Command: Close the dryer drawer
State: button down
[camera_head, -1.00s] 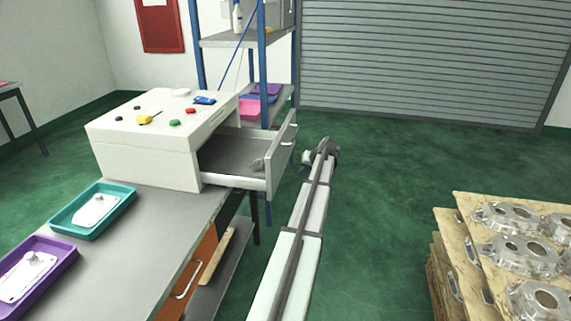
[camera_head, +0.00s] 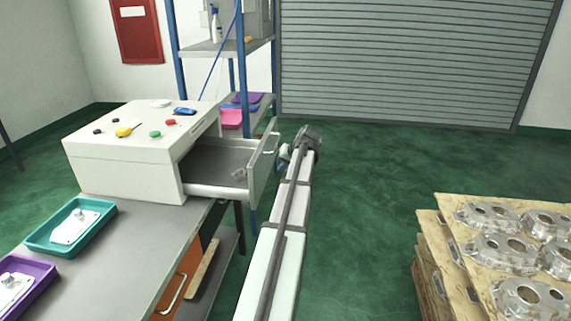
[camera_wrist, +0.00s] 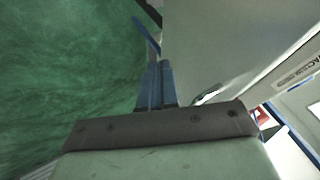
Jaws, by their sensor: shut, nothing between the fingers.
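The white dryer (camera_head: 125,165) stands on the grey bench, with its drawer (camera_head: 218,162) pulled out to the right. A small grey part (camera_head: 239,174) lies in the drawer. The drawer's upright front panel (camera_head: 262,168) faces my arm and has a handle on its outer side. My gripper (camera_head: 285,151) is just right of this panel, small and partly hidden by my wrist. In the wrist view my gripper (camera_wrist: 155,84) shows its blue fingers together and empty. A large pale surface (camera_wrist: 225,45), probably the drawer front, is close beside them; I cannot tell whether they touch.
Teal (camera_head: 45,240) and purple (camera_head: 45,275) trays with white items sit on the bench (camera_head: 130,255). Coloured buttons are on the dryer top. A blue-post shelf (camera_head: 240,75) stands behind. A pallet stack (camera_head: 430,245) with castings is at right. Green floor between is clear.

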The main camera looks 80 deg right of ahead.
aim_at(263, 177)
jog(key=shift+w+d+f, duration=0.3)
jog(key=shift+w+f, duration=0.4)
jog(key=shift+w, duration=0.35)
jog(key=shift+w+d+f, duration=0.35)
jog(key=shift+w+f, duration=0.35)
jog(key=shift+w, duration=0.4)
jog(key=shift+w+d+f, duration=0.3)
jog(key=shift+w+f, duration=0.4)
jog(key=shift+w, duration=0.35)
jog(key=w, duration=2.8)
jog(key=shift+w, duration=0.15)
jog(key=shift+w, duration=0.15)
jog(key=s, duration=0.5)
jog(key=shift+a+r, duration=0.1)
jog(key=shift+r, duration=0.1)
jog(key=v, duration=0.9)
jog(key=shift+r, duration=0.25)
